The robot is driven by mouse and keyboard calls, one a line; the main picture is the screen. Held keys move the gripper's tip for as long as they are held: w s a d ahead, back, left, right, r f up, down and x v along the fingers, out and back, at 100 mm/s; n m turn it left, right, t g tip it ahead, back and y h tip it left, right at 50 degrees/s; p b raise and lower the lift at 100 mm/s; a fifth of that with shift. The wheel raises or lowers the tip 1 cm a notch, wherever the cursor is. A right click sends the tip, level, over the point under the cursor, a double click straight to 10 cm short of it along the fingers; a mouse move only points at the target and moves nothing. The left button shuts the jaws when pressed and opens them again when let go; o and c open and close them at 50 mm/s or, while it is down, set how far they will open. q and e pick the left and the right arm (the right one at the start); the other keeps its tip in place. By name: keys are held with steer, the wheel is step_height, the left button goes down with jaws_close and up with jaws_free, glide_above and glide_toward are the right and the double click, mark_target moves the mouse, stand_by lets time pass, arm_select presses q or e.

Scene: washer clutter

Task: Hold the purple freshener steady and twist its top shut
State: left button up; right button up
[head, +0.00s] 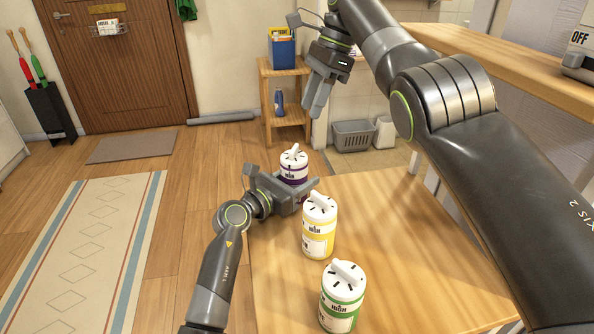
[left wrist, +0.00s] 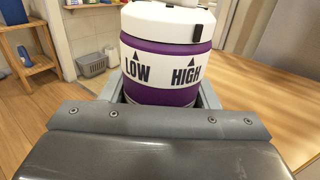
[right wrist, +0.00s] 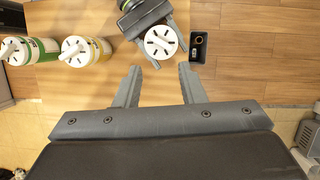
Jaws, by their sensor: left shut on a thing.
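The purple freshener (head: 293,170) stands upright near the far left corner of the table. Its white top with a raised grip bar also shows from above in the right wrist view (right wrist: 160,42). My left gripper (head: 298,190) is shut around its purple body, low down. In the left wrist view the purple freshener (left wrist: 168,60) sits between the fingers, with LOW and HIGH printed on a white band.
A yellow freshener (head: 318,228) and a green freshener (head: 341,297) stand on the table (head: 420,235), nearer than the purple one. The table's right part is clear. A small dark tray (right wrist: 199,46) lies near the purple freshener. A wooden shelf (head: 285,75) stands beyond.

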mark_target(297, 152)
steer(key=shift+o, duration=0.3)
steer(key=o, duration=0.5)
steer(key=shift+c, duration=0.2)
steer(key=shift+o, duration=1)
steer(key=shift+f+n, duration=0.1)
steer(key=shift+n, duration=0.6)
steer(key=a+n, duration=0.1)
steer(key=n, duration=0.7)
steer(key=f+n, duration=0.1)
steer(key=n, duration=0.7)
steer(key=a+f+n, duration=0.1)
steer(key=n, duration=0.6)
steer(key=shift+s+a+n, duration=0.25)
steer(key=shift+a+n, duration=0.1)
steer(key=shift+n, duration=0.05)
steer(key=n, duration=0.5)
steer(key=shift+s+a+f+t, duration=0.15)
steer(key=shift+a+f+t, duration=0.1)
steer(key=shift+t, duration=0.05)
steer(key=n, duration=0.4)
steer(key=shift+s+a+f+n, duration=0.15)
steer(key=shift+a+f+n, duration=0.05)
steer(key=shift+n, duration=0.1)
steer(key=shift+f, duration=4.5)
